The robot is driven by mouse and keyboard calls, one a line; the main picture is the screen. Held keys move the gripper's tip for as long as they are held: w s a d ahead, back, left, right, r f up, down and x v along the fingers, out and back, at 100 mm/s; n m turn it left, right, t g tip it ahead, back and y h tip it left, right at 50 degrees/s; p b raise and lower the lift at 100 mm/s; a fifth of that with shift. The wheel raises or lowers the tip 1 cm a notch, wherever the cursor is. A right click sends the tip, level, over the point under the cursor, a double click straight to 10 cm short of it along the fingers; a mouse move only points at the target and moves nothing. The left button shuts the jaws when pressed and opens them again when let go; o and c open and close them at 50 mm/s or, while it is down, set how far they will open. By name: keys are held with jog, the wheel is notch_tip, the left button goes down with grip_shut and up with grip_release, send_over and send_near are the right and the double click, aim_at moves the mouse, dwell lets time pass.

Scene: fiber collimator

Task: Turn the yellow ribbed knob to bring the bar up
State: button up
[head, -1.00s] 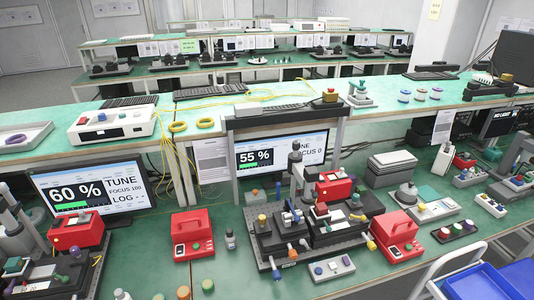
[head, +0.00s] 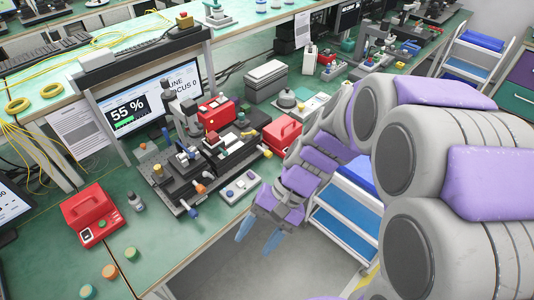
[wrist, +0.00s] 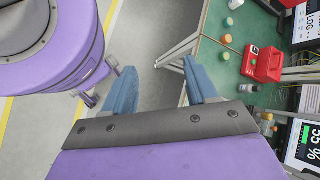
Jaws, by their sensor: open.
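A fiber alignment rig (head: 195,165) stands on the green bench in the head view, with black stages and several small coloured knobs. A small yellow knob (head: 157,169) shows on its left stage; its ribs are too small to make out. An orange knob (head: 201,188) and a blue knob (head: 192,212) stick out at the front. The monitor (head: 145,103) behind reads 55 % above a short green bar (head: 124,125). My gripper (head: 257,238) is open and empty, pointing down past the bench's front edge, apart from the rig. Its blue fingers also show in the wrist view (wrist: 157,73).
A red box (head: 90,214) and a small bottle (head: 136,203) stand left of the rig. Another red box (head: 283,133) stands to its right. Loose caps (head: 109,271) lie near the front edge. A blue-shelved cart (head: 345,215) stands behind my arm.

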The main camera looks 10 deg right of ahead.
jog(key=w+d+f+m+t+y, duration=0.1)
jog(key=w+f+m+t+y, duration=0.4)
jog(key=w, duration=0.7)
jog(key=w+d+f+m+t+y, duration=0.15)
jog(key=w+f+m+y, duration=0.35)
jog(key=w, duration=0.8)
jog(key=m+t+h+b, duration=0.4)
jog(key=m+t+h, duration=0.3)
jog(key=m+t, duration=0.65)
send_near(271, 156)
jog(key=shift+m+g, duration=0.25)
jog(key=shift+g, duration=0.25)
jog(key=x, duration=1.1)
jog(key=shift+w+a+r, duration=0.2)
jog(key=shift+w+r, duration=0.1)
jog(key=shift+r, duration=0.05)
jog(key=c, duration=1.1)
